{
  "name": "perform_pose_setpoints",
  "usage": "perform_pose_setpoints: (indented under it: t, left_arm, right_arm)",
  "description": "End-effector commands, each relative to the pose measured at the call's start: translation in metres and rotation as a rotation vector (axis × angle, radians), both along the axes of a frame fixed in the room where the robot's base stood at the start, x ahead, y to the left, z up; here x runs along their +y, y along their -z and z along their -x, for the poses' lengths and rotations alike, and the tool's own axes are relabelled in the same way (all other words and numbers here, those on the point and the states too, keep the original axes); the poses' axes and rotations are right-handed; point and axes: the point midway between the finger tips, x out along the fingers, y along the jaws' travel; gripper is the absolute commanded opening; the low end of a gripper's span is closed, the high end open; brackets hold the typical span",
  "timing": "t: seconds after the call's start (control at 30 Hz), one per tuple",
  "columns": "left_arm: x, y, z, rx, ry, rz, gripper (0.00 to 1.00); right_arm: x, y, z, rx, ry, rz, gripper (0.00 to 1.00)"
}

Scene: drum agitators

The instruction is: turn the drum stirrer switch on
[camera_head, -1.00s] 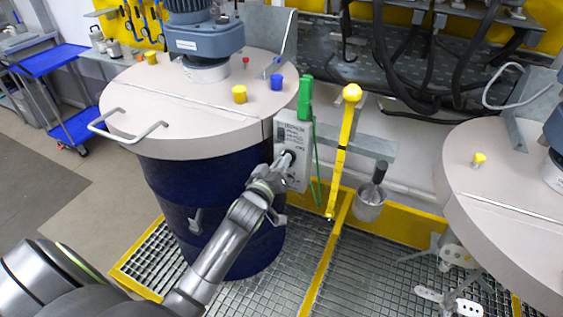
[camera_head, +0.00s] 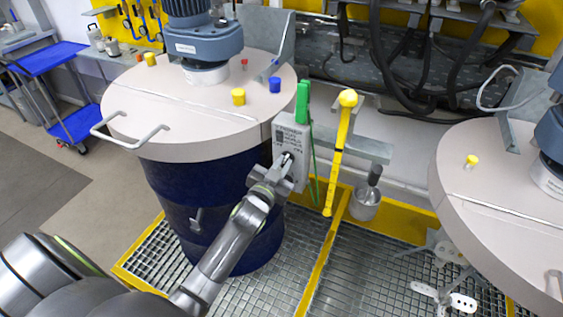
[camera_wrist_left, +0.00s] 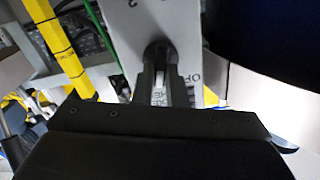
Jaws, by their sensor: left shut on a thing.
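The drum stirrer switch is a dark rotary knob (camera_wrist_left: 158,52) on a light grey control box (camera_head: 292,138) fixed beside the blue drum (camera_head: 205,205). My left gripper (camera_head: 285,165) reaches the front of the box. In the left wrist view its two dark fingers (camera_wrist_left: 162,82) are closed around the knob, which they mostly hide. Part of an "OFF" label shows right of the fingers. The knob's pointing direction cannot be read. My right gripper is not in view.
A green-handled tool (camera_head: 303,102) and a yellow bar (camera_head: 342,140) hang right of the box. A second lidded drum (camera_head: 500,190) stands at the right. Metal grating (camera_head: 360,265) covers the floor.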

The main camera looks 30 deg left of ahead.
Motion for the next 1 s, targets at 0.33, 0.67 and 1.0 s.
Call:
perform_pose_setpoints:
  t: [0.33, 0.67, 1.0]
  left_arm:
    - [-0.002, 0.0, 0.0, 0.014, 0.0, -0.268, 0.0]
    - [-0.003, 0.001, 0.0, 0.021, 0.001, -0.4, 0.0]
    - [-0.003, 0.001, 0.0, 0.023, 0.001, -0.427, 0.0]
  right_arm:
    - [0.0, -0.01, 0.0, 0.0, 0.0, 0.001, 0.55]
    - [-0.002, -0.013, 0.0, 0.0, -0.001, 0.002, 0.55]
    - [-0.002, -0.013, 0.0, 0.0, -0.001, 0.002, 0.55]
